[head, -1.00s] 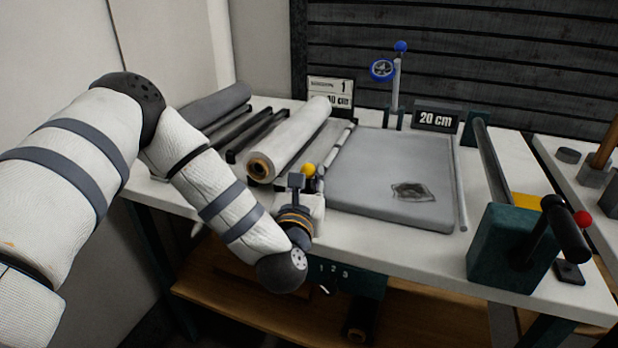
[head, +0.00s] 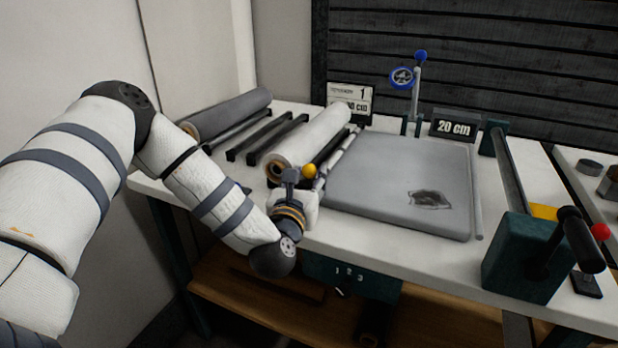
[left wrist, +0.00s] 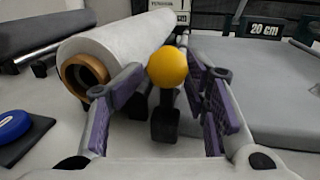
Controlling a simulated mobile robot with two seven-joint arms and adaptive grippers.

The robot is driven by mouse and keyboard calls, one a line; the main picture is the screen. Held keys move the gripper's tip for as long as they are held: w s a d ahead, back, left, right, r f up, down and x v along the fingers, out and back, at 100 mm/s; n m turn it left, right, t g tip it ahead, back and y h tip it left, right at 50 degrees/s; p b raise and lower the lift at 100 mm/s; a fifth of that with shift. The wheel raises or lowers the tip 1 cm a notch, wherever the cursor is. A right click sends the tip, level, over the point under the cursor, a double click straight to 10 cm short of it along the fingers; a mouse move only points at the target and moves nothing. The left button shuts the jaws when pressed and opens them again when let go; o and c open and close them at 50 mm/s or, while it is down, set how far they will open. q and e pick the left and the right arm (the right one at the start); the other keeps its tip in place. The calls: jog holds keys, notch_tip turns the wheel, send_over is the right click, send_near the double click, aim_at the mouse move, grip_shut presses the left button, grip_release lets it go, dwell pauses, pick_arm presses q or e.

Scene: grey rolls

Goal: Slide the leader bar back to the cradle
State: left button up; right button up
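The leader bar (head: 340,155), a thin black-and-white striped bar, lies along the left edge of the grey bed. A yellow ball knob (head: 310,171) on a dark post is at its near end; the knob also shows in the left wrist view (left wrist: 167,67). My left gripper (head: 306,190) is at this knob. In the left wrist view its purple-padded fingers (left wrist: 165,100) are spread on both sides of the knob and post, with gaps visible. The cradle cannot be told with certainty; dark rails (head: 248,136) lie left of the white roll (head: 312,138). My right gripper is not in view.
The grey bed (head: 390,180) carries a dark patch (head: 430,200). A grey roll (head: 228,113) lies at the back left. A teal block with a crank (head: 525,260) stands at the right front. A "20 cm" sign (head: 453,127) stands behind the bed.

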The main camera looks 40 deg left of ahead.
pick_arm(q)
jog(key=shift+s+f, duration=0.15)
jog(key=v, duration=0.8)
dwell(0.4)
